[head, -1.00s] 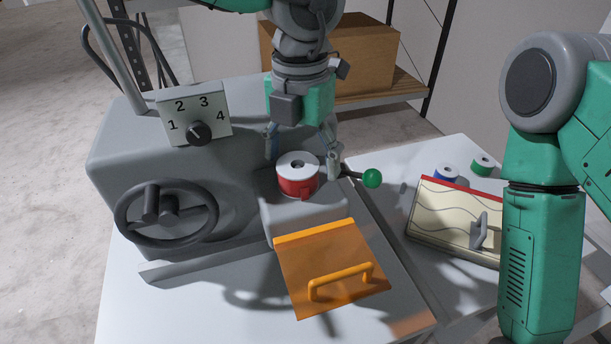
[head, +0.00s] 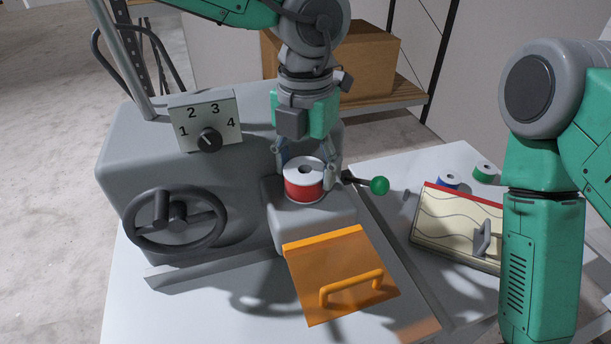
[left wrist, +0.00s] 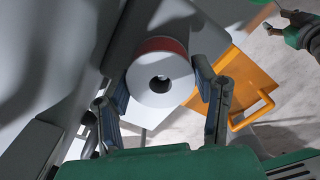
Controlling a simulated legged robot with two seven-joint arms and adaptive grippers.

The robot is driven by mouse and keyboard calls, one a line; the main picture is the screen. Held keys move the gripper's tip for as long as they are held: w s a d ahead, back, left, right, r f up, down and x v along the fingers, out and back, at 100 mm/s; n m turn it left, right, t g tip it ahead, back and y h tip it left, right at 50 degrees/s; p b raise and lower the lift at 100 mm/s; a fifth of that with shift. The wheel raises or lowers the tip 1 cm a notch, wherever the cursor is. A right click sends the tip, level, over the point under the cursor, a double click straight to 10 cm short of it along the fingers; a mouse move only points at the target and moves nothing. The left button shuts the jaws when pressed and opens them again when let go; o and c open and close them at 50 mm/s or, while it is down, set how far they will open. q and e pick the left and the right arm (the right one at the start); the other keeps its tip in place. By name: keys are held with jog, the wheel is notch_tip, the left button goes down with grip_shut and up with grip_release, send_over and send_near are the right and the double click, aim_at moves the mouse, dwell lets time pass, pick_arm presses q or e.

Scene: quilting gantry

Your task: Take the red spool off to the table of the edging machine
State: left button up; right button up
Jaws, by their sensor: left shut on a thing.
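The red spool (head: 304,188) has white ends and a hole in the top. It stands upright on the grey block at the front of the machine (head: 315,212); I cannot tell if it is lifted at all. My left gripper (head: 306,178) comes from above and is shut on it, a finger on each side. In the left wrist view the spool's white end (left wrist: 160,85) shows between the fingers, with a red rim behind. My right arm is at the right in the head view, its gripper out of frame. A grey-green part at the left wrist view's upper right may be it.
An orange plate with a handle (head: 345,270) lies in front of the block. A green-knobbed lever (head: 380,186) sticks out just right of the spool. On the right-hand white table are a patterned board (head: 450,222), a blue spool (head: 448,181) and a green spool (head: 485,170).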

pick_arm(q)
jog(key=shift+r, duration=0.45)
jog(key=shift+d+r+p, duration=0.25)
jog(key=shift+r+p, duration=0.25)
jog(key=shift+p, duration=0.35)
jog(key=shift+r+p, duration=0.25)
jog(key=shift+p, duration=0.05)
jog(key=shift+a+r, duration=0.15)
jog(key=shift+r, duration=0.25)
jog(key=shift+r+p, duration=0.45)
jog(key=shift+r, duration=0.4)
